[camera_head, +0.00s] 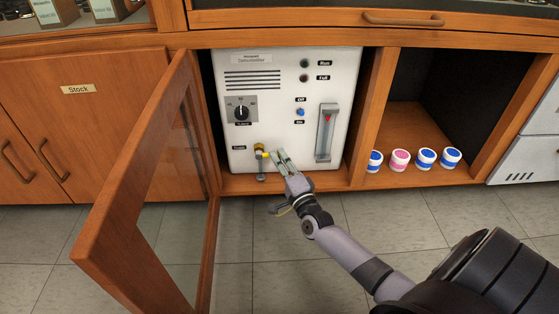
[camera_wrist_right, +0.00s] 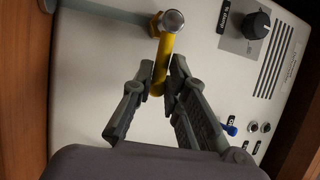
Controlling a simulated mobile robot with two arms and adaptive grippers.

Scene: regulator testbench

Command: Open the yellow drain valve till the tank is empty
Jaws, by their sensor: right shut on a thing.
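The white dehumidifier unit (camera_head: 264,80) stands in the open cabinet bay. Its yellow drain valve (camera_head: 260,149) sits low on the front panel, beside a small label. My right gripper (camera_head: 272,156) is at the valve. In the right wrist view the yellow handle (camera_wrist_right: 162,60) runs down from a silver metal end, and the fingers of my right gripper (camera_wrist_right: 163,90) are closed around its lower part. A clear gauge (camera_head: 326,132) with a red marker is on the panel's right side; its level is too small to read. My left gripper does not show.
A wooden door with a glass pane (camera_head: 150,190) stands open on the left, close to the unit. Several white jars with blue or pink bands (camera_head: 400,160) stand in the bay on the right.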

